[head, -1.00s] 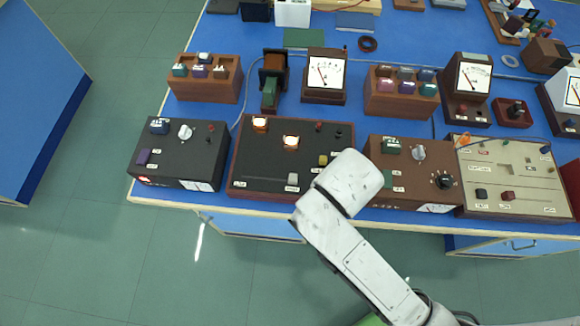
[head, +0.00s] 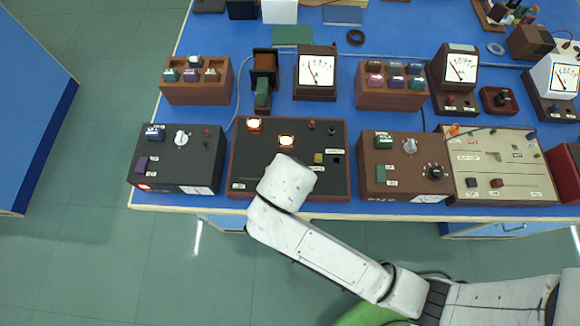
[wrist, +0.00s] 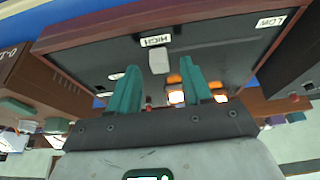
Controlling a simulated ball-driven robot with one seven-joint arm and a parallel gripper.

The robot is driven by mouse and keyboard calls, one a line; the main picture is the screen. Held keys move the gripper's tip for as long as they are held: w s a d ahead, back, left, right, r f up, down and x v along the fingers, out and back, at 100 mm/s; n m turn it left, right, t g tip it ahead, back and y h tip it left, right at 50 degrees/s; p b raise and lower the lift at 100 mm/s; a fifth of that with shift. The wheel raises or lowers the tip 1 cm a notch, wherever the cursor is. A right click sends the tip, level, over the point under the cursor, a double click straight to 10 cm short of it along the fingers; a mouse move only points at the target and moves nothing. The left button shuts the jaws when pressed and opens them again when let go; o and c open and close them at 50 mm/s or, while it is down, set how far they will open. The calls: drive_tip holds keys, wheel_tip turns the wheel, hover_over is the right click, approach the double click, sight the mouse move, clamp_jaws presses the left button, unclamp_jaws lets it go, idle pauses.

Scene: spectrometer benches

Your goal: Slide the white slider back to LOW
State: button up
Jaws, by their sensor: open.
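The white slider (wrist: 158,60) sits by the HIGH label (wrist: 157,41) on the dark panel (head: 325,178). The LOW label (wrist: 270,20) is at the far right of the wrist view, along the same panel edge. My gripper (wrist: 161,64) is open, its two teal fingers pointing at the panel. In the picture the slider appears between the fingertips, a little beyond them; I cannot tell whether either finger touches it. In the head view my white wrist (head: 287,183) covers the slider and the fingers.
Two lit lamps (head: 286,141) and a yellow knob (head: 318,158) are on the same panel. A black control box (head: 178,160) stands to its left and a brown one (head: 405,165) to its right. The bench's front edge (head: 220,211) runs just before them.

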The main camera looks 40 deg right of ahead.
drive_tip(key=shift+x, duration=0.95)
clamp_jaws()
